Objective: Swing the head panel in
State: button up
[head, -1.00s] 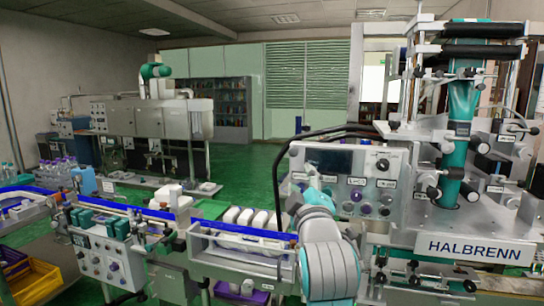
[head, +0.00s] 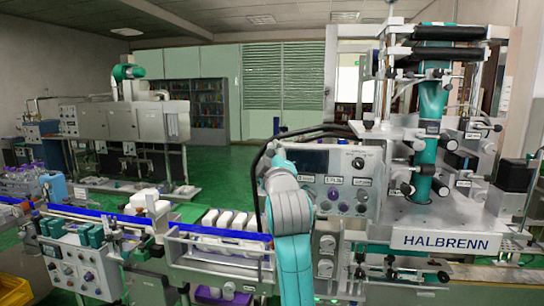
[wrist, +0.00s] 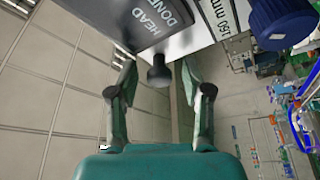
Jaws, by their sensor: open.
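In the wrist view a dark grey plate lettered HEAD DONE (wrist: 160,17) fills the top middle, with a black knob (wrist: 159,72) below it. My gripper (wrist: 157,68) is open, its fingers on either side of the knob. I cannot tell whether they touch it. In the head view a grey control panel (head: 370,188) with a dark screen and several knobs stands left of the HALBRENN machine (head: 445,212). My arm covers part of the panel's left side. My gripper cannot be made out there. Which part is the head panel is not clear in the head view.
A white plate marked 160 mm (wrist: 223,22) and a large blue knob (wrist: 283,22) are at upper right in the wrist view. A conveyor (head: 190,231) with blue rails and white bottles (head: 225,219) runs left of my arm. Green floor (head: 225,160) is open behind.

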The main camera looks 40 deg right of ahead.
jog(key=shift+d, duration=0.1)
grip_shut()
jog(key=shift+w, duration=0.1)
